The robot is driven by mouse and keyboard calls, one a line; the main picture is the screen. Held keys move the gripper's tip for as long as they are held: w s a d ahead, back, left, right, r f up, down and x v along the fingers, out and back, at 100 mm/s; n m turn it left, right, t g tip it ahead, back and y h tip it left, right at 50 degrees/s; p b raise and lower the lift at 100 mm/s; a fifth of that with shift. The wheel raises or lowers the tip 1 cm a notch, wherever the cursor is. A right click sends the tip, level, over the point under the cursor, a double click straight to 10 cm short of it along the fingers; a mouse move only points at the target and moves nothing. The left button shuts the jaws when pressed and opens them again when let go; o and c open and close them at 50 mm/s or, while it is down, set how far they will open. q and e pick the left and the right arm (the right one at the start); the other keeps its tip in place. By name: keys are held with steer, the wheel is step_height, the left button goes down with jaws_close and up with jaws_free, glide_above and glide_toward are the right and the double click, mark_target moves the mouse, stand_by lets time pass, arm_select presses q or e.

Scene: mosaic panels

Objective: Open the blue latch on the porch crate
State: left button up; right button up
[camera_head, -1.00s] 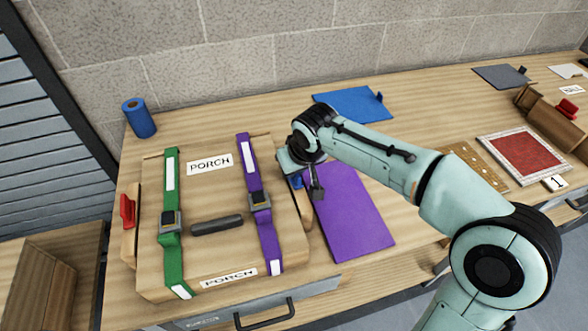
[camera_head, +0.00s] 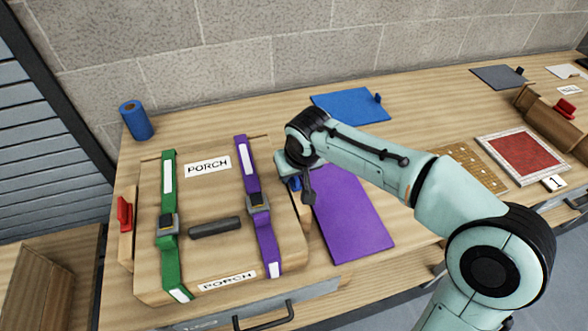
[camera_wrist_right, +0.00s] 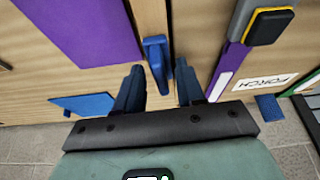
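The porch crate (camera_head: 215,255) is a closed wooden box with two PORCH labels, a green strap, a purple strap and a dark handle. The blue latch (camera_wrist_right: 157,62) is on a wooden side face of the crate; in the head view only a bit of blue (camera_head: 295,184) shows beneath my gripper. My right gripper (camera_wrist_right: 160,85) is open at the crate's right side, with a finger on each side of the latch's lower part. Gaps show between fingers and latch; I cannot tell whether either touches. My left gripper is not in view.
A red latch (camera_head: 124,213) is on the crate's left side. A purple panel (camera_head: 350,220) lies right of the crate, a blue panel (camera_head: 348,106) behind it. A blue roll (camera_head: 136,121) stands at back left. A red mosaic panel (camera_head: 523,156) lies far right.

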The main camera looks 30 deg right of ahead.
steer(key=shift+r, duration=0.15)
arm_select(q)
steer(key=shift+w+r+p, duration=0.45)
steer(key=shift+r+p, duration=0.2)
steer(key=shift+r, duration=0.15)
arm_select(e)
steer(key=v, duration=1.3)
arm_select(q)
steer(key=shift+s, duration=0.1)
arm_select(e)
steer(key=shift+r, duration=0.1)
